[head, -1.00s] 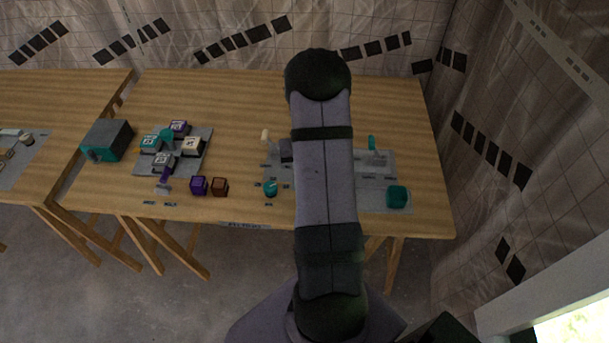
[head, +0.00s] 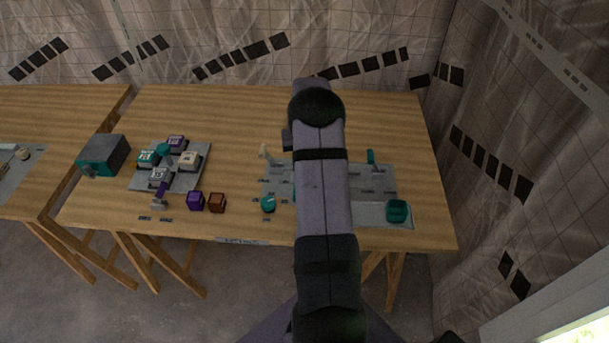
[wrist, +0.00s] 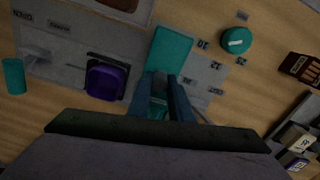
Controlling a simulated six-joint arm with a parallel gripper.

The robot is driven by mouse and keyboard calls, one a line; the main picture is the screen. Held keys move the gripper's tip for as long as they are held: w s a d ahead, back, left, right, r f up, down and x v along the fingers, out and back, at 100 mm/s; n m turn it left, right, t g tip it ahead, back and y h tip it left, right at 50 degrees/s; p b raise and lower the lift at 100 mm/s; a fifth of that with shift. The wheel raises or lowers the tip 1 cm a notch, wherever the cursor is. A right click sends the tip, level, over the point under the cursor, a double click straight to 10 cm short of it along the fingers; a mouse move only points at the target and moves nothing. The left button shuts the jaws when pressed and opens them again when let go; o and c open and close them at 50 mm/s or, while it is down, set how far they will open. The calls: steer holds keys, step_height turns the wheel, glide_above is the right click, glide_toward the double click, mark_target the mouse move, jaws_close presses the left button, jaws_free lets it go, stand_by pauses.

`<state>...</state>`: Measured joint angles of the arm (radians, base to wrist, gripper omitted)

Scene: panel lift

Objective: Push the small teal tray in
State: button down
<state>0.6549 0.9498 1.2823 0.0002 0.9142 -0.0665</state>
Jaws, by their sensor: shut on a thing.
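The small teal tray (wrist: 172,48) shows in the wrist view as a flat teal rectangle in the grey panel, beside a purple button (wrist: 107,80). My gripper (wrist: 165,80) is at its lower end, with its dark fingers close together. They are shut on a part at that end of the tray; teal shows between them, but the grip itself is mostly hidden. In the head view my arm covers most of the tray and my fingertips.
A grey-and-teal box (head: 104,156) stands farther left. The table's back is clear.

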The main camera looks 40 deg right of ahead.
steer(key=shift+w+d+r, duration=0.15)
steer(key=shift+w, duration=0.05)
steer(key=c, duration=1.7)
jaws_free()
steer(key=shift+o, duration=0.4)
steer(key=shift+r+b, duration=1.2)
steer(key=shift+r, duration=2.4)
